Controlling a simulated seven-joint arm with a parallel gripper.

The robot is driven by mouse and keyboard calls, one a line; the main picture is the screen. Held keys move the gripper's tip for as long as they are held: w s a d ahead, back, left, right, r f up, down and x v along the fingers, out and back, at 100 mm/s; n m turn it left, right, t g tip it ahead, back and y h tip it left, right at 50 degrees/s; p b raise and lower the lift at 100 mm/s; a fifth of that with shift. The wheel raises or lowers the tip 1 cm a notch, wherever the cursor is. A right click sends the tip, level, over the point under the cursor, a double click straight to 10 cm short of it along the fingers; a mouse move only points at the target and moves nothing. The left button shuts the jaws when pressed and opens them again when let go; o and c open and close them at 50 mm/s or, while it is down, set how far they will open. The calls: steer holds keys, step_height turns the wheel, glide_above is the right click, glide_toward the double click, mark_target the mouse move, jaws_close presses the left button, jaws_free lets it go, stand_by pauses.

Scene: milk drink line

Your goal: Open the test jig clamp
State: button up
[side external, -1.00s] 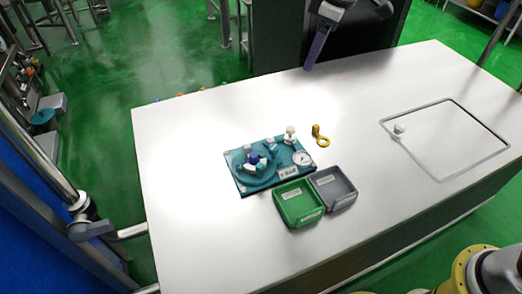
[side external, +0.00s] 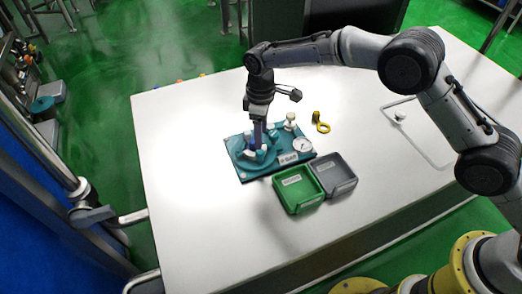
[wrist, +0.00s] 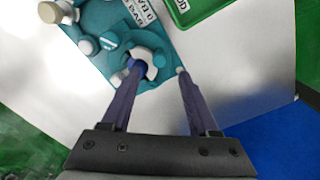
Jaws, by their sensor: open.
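The test jig is a teal plate (side external: 240,165) with a round raised part, white and teal knobs and a white dial gauge (side external: 302,146). It lies flat on the white table. My gripper (side external: 257,146) points down over the round part from above and hides much of it. In the wrist view my gripper (wrist: 160,70) is open, with two purple fingers apart. The left fingertip is at or just above the white ring-shaped part (wrist: 152,58) on the jig; contact is unclear. The right fingertip is beside the jig's round part. I cannot make out which part is the clamp.
A green tray (side external: 290,207) and a grey tray (side external: 347,187) stand in front of and right of the jig. A yellow ring-ended piece (side external: 322,127) lies behind right. A rectangular outline with a small white knob (side external: 400,115) is farther right. The table's left is clear.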

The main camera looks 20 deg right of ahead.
mark_target(261, 151)
step_height(261, 151, down, 8)
steer(key=shift+f, duration=0.1)
stand_by(0.4)
jaws_close()
stand_by(1.2)
